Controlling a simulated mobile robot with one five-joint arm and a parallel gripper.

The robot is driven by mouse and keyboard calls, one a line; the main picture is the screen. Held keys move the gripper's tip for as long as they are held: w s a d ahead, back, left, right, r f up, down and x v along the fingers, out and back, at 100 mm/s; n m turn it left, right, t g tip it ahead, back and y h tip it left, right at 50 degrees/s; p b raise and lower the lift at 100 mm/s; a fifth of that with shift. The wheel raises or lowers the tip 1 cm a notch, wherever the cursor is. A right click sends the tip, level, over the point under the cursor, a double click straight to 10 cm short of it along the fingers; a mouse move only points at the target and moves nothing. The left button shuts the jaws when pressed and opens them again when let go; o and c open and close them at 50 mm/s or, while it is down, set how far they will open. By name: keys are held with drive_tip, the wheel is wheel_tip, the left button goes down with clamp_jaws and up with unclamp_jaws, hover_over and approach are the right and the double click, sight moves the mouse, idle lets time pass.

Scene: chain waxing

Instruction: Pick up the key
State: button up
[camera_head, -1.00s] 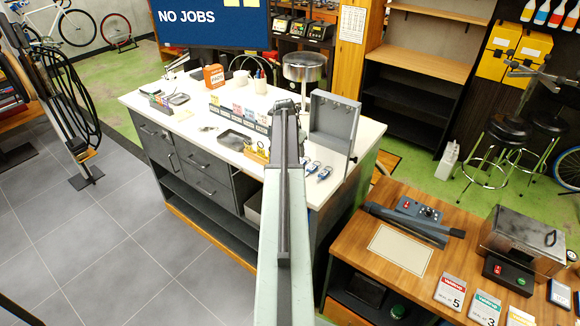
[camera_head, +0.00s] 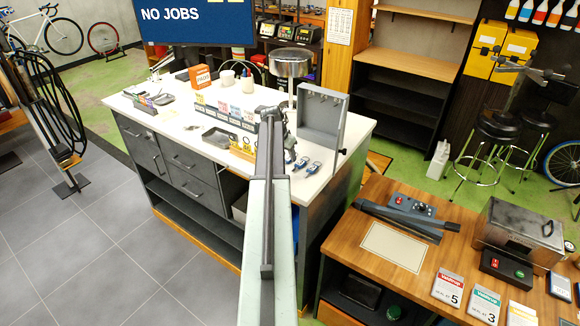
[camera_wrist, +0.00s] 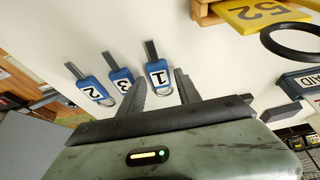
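Three keys with blue numbered tags lie on the white worktop: key 1 (camera_wrist: 158,76), key 3 (camera_wrist: 122,77) and key 2 (camera_wrist: 90,88) in the wrist view. Two of the blue tags, one at the right (camera_head: 313,169), show in the head view beside my arm. My gripper (camera_wrist: 161,72) is open in the wrist view. Its two dark fingers appear on either side of key 1, with the left finger between keys 1 and 3. The height of the fingertips above the worktop is unclear. In the head view my arm hides most of the gripper.
An open grey cabinet with hooks (camera_head: 323,115) stands right of my arm on the white worktop (camera_head: 180,128). A yellow tag marked 52 (camera_wrist: 262,14) and a black ring (camera_wrist: 295,40) are at the wrist view's upper right. A wooden bench (camera_head: 350,265) stands at right.

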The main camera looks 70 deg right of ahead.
sight(288, 158)
drive_tip(key=shift+d+f, duration=0.1)
drive_tip(key=shift+f, duration=0.2)
clamp_jaws()
drive_tip(key=shift+r+p, duration=0.5)
drive_tip(key=shift+p, duration=0.15)
wheel_tip(288, 158, up, 3)
drive_tip(key=p, duration=0.3)
drive_tip(key=s+a, duration=0.2)
drive_tip(key=a, duration=0.2)
drive_tip(key=s+a, duration=0.3)
drive_tip(key=a, duration=0.2)
drive_tip(key=s+a+r+p, duration=0.1)
drive_tip(key=s+a, duration=0.2)
drive_tip(key=a, duration=0.2)
